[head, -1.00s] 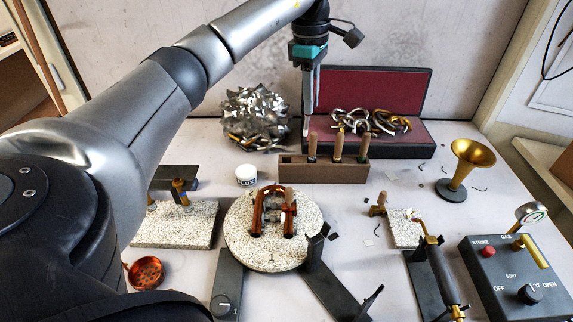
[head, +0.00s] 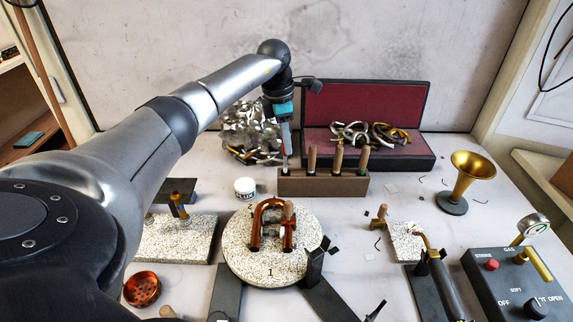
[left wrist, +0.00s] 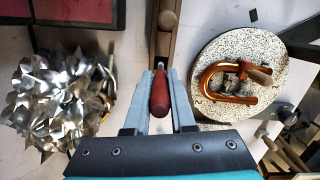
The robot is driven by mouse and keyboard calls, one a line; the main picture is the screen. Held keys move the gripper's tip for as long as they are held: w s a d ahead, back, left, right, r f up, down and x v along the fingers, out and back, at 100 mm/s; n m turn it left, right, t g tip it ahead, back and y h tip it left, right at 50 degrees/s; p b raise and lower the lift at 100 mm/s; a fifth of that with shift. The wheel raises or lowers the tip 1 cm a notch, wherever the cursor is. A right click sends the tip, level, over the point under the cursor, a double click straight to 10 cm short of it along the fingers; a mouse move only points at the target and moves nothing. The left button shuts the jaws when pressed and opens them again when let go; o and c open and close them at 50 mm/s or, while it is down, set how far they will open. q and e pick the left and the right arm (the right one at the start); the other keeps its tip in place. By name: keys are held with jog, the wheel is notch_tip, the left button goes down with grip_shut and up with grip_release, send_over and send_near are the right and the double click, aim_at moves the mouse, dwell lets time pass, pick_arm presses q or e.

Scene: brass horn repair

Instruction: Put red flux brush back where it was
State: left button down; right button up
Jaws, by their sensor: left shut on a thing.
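My left gripper (head: 286,152) points down at the left end of the brown wooden rack (head: 322,185). In the left wrist view it is shut on the red flux brush (left wrist: 159,94), whose red handle lies between the fingers. The rack (left wrist: 154,60) shows just beyond the handle there. The brush's lower end is hidden, so I cannot tell whether it sits in a rack hole. Several wooden-handled tools stand upright along the rack to the right, the nearest being a light wooden handle (head: 312,158). My right gripper is not in view.
A pile of metal scrap (head: 250,132) lies left of the rack. An open red-lined case (head: 366,112) stands behind it. A white flux jar (head: 245,187) and a round speckled plate (head: 240,262) with a copper bend (head: 257,225) are in front.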

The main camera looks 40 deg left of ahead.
aim_at(285, 155)
pick_arm(q)
jog(key=shift+f+b, duration=0.35)
jog(key=shift+f, duration=3.05)
jog(key=shift+f, duration=0.15)
jog(key=c, duration=0.8)
grip_release()
jog(key=shift+o, duration=0.2)
jog(key=shift+r, duration=0.3)
notch_tip(285, 155, up, 12)
jog(key=s+p, duration=0.1)
jog(key=shift+a+f, duration=0.15)
jog(key=shift+a, duration=0.3)
jog(key=shift+s, duration=0.1)
